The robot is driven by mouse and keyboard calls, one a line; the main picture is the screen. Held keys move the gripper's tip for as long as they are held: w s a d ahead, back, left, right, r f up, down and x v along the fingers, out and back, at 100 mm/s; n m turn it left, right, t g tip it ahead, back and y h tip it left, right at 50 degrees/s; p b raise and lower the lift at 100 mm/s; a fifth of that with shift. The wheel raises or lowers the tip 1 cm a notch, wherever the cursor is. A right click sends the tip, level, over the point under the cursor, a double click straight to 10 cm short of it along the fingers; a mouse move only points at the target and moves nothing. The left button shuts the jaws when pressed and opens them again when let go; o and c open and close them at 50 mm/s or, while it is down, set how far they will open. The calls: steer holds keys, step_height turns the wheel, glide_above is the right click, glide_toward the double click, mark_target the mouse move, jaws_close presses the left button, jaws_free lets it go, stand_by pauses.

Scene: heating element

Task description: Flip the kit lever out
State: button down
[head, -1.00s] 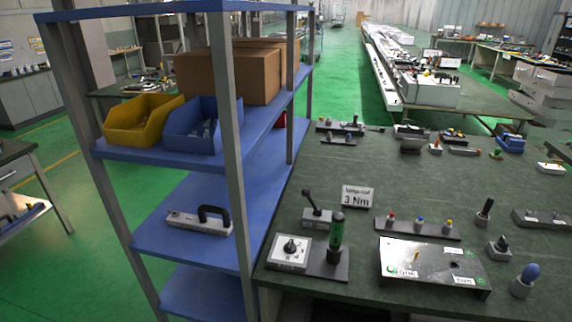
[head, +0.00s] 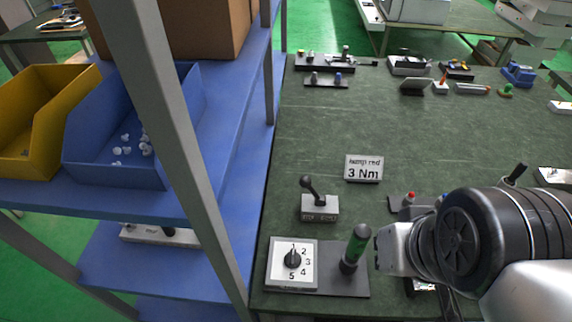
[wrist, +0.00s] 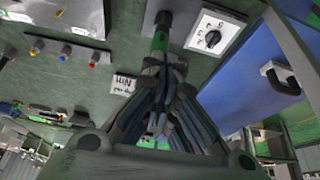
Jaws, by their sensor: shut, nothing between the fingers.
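A small lever with a black knob (head: 312,189) stands on a grey block (head: 320,212) on the green bench in the head view; its arm leans to the left. I cannot tell whether it is the kit lever. In the wrist view my gripper (wrist: 163,72) is shut and empty. My arm covers the right front of the bench in the head view, and the fingertips are not clear there.
A torque sign (head: 364,168) stands behind. A blue shelf (head: 225,130) with an upright post borders the bench on the left. Several small fixtures line the back; the bench middle is clear.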

steer(key=w+a+r+n+p, duration=0.2)
steer(key=w+r+n+p, duration=0.15)
steer(key=w, duration=0.25)
steer(key=n+g+p, duration=0.3)
steer(key=n+p, duration=0.4)
steer(key=n, duration=0.1)
glide_above(310, 188)
steer(key=s, duration=0.4)
steer(key=w+a+f+n+p, duration=0.1)
steer(key=w+a+f+n, duration=0.3)
steer(key=w+a+f, duration=0.1)
steer(key=shift+a+f+g+p, duration=0.25)
steer(key=shift+f+g+p, duration=0.15)
steer(key=shift+f, duration=0.35)
step_height(310, 188, down, 10)
steer(key=b, duration=0.2)
steer(key=shift+w+b, duration=0.25)
steer(key=shift+b, duration=0.05)
steer(key=shift+r, duration=0.1)
